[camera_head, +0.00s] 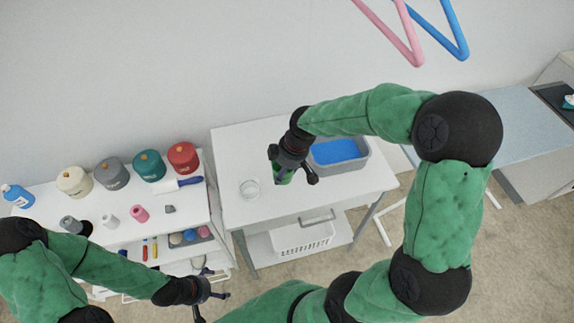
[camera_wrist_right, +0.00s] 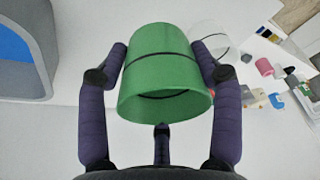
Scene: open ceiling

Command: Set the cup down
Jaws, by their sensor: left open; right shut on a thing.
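The green cup (camera_wrist_right: 166,75) is between the fingers of my right gripper (camera_wrist_right: 164,62), which is shut on its sides in the right wrist view. In the head view a small part of the cup (camera_head: 284,177) shows beneath my right gripper (camera_head: 291,168), over the white table (camera_head: 236,150). I cannot tell whether its base touches the tabletop. A clear round glass dish (camera_head: 250,188) stands on the table just left of the cup; it also shows in the right wrist view (camera_wrist_right: 214,38). My left gripper (camera_head: 212,293) is open and empty, low in front of the left shelf.
A grey bin with blue inside (camera_head: 359,164) stands on the table right of my right gripper. A white basket (camera_head: 303,237) is on the shelf below. The left shelf unit (camera_head: 95,212) holds several lidded canisters, a blue bottle (camera_head: 17,196) and small items. The table's front is bare.

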